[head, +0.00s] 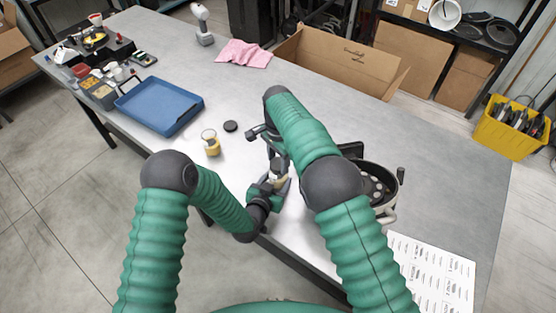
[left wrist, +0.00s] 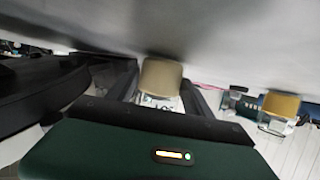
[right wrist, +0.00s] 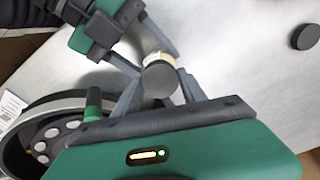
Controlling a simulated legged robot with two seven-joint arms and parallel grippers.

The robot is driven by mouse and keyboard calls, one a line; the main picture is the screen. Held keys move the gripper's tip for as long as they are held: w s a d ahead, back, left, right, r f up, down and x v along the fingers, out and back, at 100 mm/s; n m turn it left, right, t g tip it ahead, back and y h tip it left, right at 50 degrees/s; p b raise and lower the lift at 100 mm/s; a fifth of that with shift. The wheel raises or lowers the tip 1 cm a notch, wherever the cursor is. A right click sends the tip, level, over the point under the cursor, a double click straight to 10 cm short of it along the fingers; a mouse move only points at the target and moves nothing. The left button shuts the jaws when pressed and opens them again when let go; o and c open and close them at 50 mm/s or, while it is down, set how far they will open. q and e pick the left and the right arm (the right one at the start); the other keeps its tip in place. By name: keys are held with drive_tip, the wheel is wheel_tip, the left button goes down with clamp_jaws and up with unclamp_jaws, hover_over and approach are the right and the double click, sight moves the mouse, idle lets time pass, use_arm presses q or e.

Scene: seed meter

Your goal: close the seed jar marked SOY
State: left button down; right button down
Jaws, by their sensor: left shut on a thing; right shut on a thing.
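A small jar with tan contents (left wrist: 160,77) is between the fingers of my left gripper (left wrist: 160,92), which is shut on it. Its label is partly hidden and I cannot read it. A dark round lid (right wrist: 160,79) sits at the top of this jar, between the fingers of my right gripper (right wrist: 160,92), which is shut on it. I cannot tell whether the lid is fully seated. In the head view the jar (head: 282,181) is mostly hidden by my grippers. A second jar with yellow contents (head: 211,146) stands to the left, with a loose dark lid (head: 230,126) beside it.
A round seed meter (head: 384,190) stands close to the right of my grippers. A printed sheet (head: 430,270) lies at the right front. A blue tray (head: 160,105) is at the left, a pink cloth (head: 243,53) at the back.

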use_arm(q)
drive_tip(key=shift+s+d, duration=0.2)
drive_tip(key=shift+d, duration=0.05)
use_arm(e)
drive_tip(key=c, duration=1)
unclamp_jaws()
drive_tip(key=shift+w+r, duration=0.1)
drive_tip(key=shift+w, duration=0.15)
use_arm(q)
drive_tip(key=shift+a, duration=0.1)
use_arm(e)
drive_tip(key=o, duration=0.3)
drive_tip(key=shift+s, duration=0.15)
use_arm(q)
drive_tip(key=shift+w+a, duration=0.1)
use_arm(e)
drive_tip(key=shift+o, duration=0.2)
drive_tip(key=shift+r, duration=2.2)
drive_tip(key=shift+c, duration=0.3)
